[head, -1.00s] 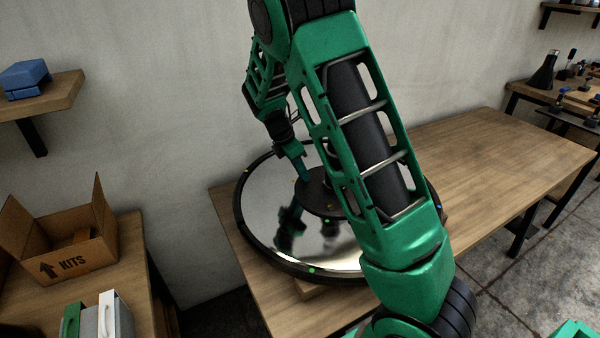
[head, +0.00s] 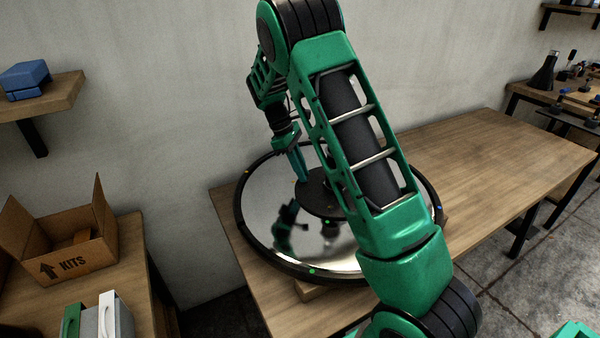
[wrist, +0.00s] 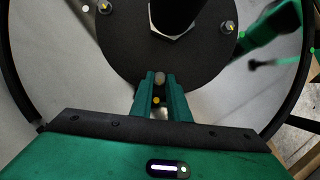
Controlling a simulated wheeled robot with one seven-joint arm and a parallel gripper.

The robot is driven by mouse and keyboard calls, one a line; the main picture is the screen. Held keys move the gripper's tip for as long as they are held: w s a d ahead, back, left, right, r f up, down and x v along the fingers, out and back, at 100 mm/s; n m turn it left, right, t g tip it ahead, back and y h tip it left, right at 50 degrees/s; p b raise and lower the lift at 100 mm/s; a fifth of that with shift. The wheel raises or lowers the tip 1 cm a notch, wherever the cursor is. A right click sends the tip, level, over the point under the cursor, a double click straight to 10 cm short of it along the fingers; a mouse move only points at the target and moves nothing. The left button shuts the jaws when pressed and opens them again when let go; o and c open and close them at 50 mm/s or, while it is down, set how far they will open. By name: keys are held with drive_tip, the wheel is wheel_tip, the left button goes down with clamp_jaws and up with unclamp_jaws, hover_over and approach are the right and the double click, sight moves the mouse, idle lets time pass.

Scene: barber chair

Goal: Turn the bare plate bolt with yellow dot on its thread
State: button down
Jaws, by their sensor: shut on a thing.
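The dark round plate (wrist: 125,55) lies on the mirror-like disc and also shows in the head view (head: 322,203). In the wrist view my gripper (wrist: 160,82) reaches the plate's near edge. Its green fingers are closed on a small pale bolt (wrist: 160,76), mostly hidden between them. A yellow-orange dot (wrist: 156,100) shows in the gap between the fingers, just nearer than the bolt. Two other bolts, one at the upper left (wrist: 104,7) and one at the upper right (wrist: 227,27), carry nuts. In the head view my gripper (head: 301,176) points down at the plate's back-left edge.
A large hex nut on a dark central post (wrist: 172,32) stands mid-plate. The black-rimmed disc (head: 258,258) sits on a wooden table (head: 480,165), whose right side is clear. A box marked KITS (head: 75,258) is at left. The wall is close behind.

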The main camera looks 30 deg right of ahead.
drive_tip(key=m, duration=0.1)
drive_tip(key=m+y, duration=0.1)
drive_tip(key=m, duration=0.2)
drive_tip(key=shift+w+d+r+m+g+y, duration=0.1)
drive_tip(key=shift+w+d+m+g+y, duration=0.2)
drive_tip(key=shift+w+m, duration=0.1)
drive_tip(key=m+y, duration=0.1)
drive_tip(key=m, duration=0.3)
drive_tip(key=shift+d+m+y, duration=0.15)
drive_tip(key=shift+m+y, duration=0.25)
drive_tip(key=shift+s+g, duration=0.2)
drive_tip(key=shift+g, duration=0.1)
drive_tip(key=c, duration=1.7)
unclamp_jaws()
drive_tip(key=v, duration=1)
drive_tip(key=shift+w+r, duration=0.25)
drive_tip(key=shift+r, duration=0.05)
